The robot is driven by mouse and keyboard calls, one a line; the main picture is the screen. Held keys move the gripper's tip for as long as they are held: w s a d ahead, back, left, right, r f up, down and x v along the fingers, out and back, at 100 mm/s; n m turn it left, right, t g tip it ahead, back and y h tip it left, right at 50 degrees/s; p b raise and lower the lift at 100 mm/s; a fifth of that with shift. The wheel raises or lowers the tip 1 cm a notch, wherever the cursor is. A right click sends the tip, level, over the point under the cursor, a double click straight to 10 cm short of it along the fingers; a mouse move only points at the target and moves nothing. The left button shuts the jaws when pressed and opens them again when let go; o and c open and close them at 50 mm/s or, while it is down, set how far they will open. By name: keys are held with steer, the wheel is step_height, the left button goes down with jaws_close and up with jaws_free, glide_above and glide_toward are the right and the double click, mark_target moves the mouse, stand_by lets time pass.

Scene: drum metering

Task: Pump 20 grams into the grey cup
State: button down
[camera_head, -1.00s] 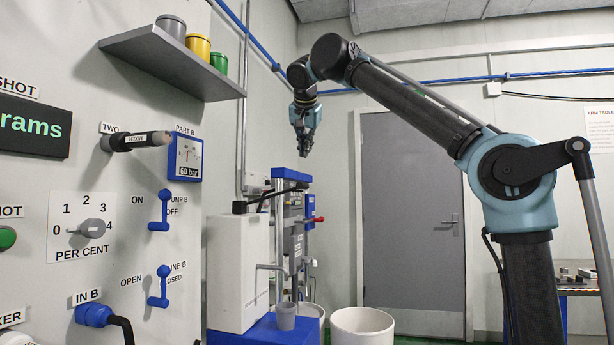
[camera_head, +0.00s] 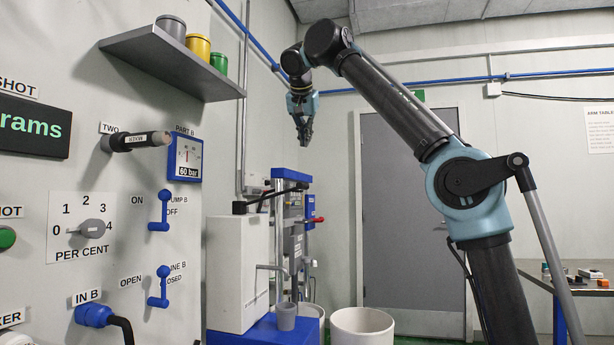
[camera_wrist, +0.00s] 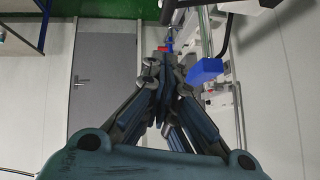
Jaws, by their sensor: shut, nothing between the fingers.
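The grey cup (camera_head: 286,316) stands upright on a blue stand (camera_head: 265,333), under a grey spout (camera_head: 272,268) that comes from a white box-shaped pump (camera_head: 238,272). The inside of the cup cannot be seen. My gripper (camera_head: 304,143) is raised in the air, well above the cup and the pump, pointing down. In the wrist view its fingers (camera_wrist: 168,60) come together at the tips with nothing between them. A dark lever handle (camera_head: 272,196) shows above the pump.
A wall panel at left carries a "grams" display (camera_head: 32,127), a per-cent dial (camera_head: 92,228), a pressure gauge (camera_head: 185,160) and blue levers (camera_head: 160,210). A shelf (camera_head: 165,58) holds a grey, a yellow and a green container. White bins stand by the pump (camera_head: 362,330).

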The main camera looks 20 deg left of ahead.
glide_above(305, 185)
step_height(305, 185, down, 6)
steer(key=f, duration=0.1)
steer(key=shift+w+f, duration=0.15)
steer(key=shift+f, duration=0.7)
steer(key=shift+w+f, duration=0.15)
steer(key=shift+f, duration=0.7)
